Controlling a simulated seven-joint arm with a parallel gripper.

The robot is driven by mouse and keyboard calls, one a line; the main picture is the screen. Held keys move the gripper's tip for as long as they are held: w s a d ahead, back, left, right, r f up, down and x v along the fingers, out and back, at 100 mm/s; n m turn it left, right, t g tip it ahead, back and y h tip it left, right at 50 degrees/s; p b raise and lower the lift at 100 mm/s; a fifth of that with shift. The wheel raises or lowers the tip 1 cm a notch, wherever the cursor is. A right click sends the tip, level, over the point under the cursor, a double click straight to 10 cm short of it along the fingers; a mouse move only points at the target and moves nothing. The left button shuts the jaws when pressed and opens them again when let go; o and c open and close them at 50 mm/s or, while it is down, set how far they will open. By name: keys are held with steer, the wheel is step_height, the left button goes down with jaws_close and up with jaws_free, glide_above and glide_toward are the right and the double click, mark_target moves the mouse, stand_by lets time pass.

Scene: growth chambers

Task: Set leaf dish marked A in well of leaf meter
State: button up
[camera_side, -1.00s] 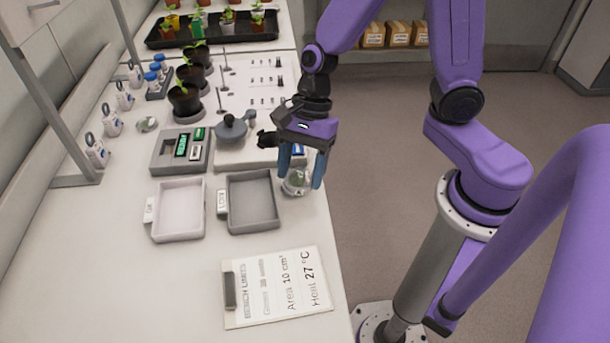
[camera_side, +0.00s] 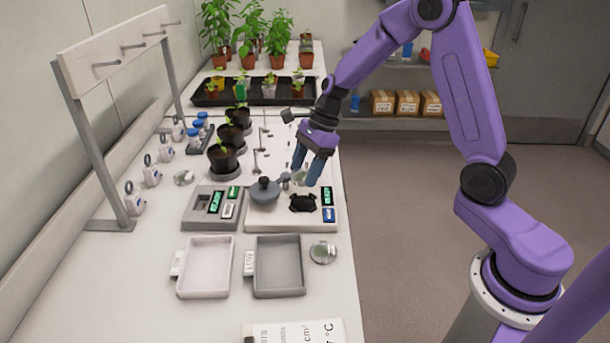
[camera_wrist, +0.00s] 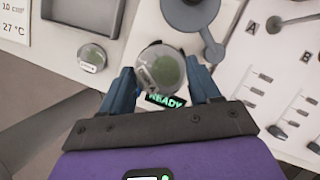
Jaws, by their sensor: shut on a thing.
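My gripper (camera_side: 306,177) is shut on a clear round dish (camera_wrist: 160,70) with a green leaf piece inside. In the side view the held dish (camera_side: 298,178) hangs between the fingers, above the back part of the white leaf meter (camera_side: 285,223). The meter's dark well (camera_side: 303,203) is empty in the side view, in front of the fingers. Its round grey lid (camera_side: 264,191) is swung to the left. In the wrist view the held dish covers most of the well, and the green READY display (camera_wrist: 166,101) shows just below it.
A second leaf dish (camera_side: 323,252) lies right of the grey tray (camera_side: 279,290), and a third (camera_side: 183,177) lies at the left. A white tray (camera_side: 205,293) and a grey device (camera_side: 197,215) stand left of the meter. Potted plants (camera_side: 223,160) stand behind.

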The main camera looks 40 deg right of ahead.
steer(key=shift+f, duration=2.75)
steer(key=shift+f, duration=0.65)
steer(key=o, duration=1.1)
